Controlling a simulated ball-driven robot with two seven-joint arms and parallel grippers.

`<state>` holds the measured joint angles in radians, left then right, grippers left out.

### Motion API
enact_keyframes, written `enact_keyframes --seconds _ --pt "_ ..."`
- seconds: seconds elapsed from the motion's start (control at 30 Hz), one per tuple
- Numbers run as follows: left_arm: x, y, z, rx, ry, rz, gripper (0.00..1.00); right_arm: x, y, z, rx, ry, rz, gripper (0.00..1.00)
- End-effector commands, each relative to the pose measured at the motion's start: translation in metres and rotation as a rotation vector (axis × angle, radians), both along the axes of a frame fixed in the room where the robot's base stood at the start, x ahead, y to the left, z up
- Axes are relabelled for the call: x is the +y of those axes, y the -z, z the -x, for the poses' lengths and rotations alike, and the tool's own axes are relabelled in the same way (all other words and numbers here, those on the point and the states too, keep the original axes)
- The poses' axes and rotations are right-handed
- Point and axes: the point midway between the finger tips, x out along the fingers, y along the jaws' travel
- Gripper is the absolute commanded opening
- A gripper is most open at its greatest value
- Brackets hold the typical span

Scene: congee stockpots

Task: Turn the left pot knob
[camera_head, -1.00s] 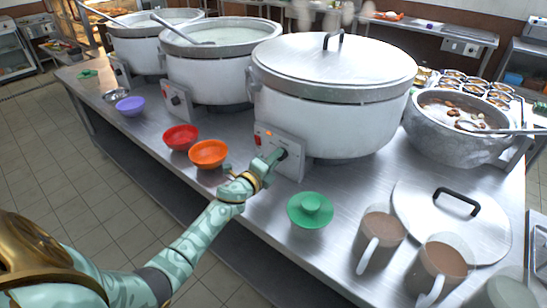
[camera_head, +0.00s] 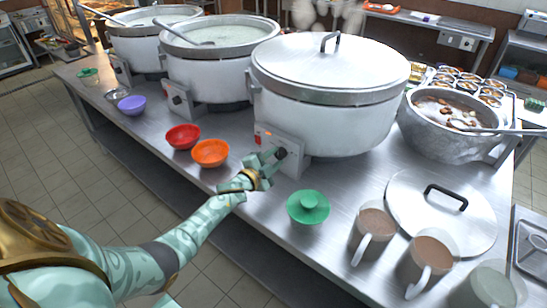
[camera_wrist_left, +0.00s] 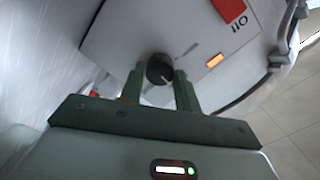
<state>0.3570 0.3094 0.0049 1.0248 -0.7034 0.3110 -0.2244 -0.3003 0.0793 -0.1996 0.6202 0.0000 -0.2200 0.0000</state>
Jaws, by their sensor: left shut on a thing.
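The covered white pot (camera_head: 325,115) stands nearest me and has a grey control panel (camera_head: 291,165) on its front. My left gripper (camera_head: 270,159) is at this knob. In the wrist view its two green fingers (camera_wrist_left: 161,84) lie on either side of the knob, shut on it. My right gripper is not in view.
Mugs (camera_head: 372,232) and a loose lid (camera_head: 445,210) stand to the right. The panel shows a lit orange indicator (camera_wrist_left: 214,60).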

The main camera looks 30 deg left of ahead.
Motion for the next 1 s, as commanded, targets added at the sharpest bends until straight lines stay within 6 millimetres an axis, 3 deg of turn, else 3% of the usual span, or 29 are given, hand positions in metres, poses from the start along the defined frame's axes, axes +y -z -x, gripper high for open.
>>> enact_keyframes --seconds 0.67,0.7,0.73,1.0 --pt "0.0001 0.0022 0.0009 0.008 0.0 0.058 0.1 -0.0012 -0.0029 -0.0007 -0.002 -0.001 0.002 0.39" --pt "0.0001 0.0022 0.0009 0.008 0.0 0.057 0.44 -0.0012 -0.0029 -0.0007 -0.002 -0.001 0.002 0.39" --pt "0.0001 0.0021 0.0007 0.008 0.0 0.057 0.52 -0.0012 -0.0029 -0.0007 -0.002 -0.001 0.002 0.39" --pt "0.0001 0.0009 0.0006 0.006 0.0 0.058 0.54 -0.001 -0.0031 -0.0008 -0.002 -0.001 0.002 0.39"
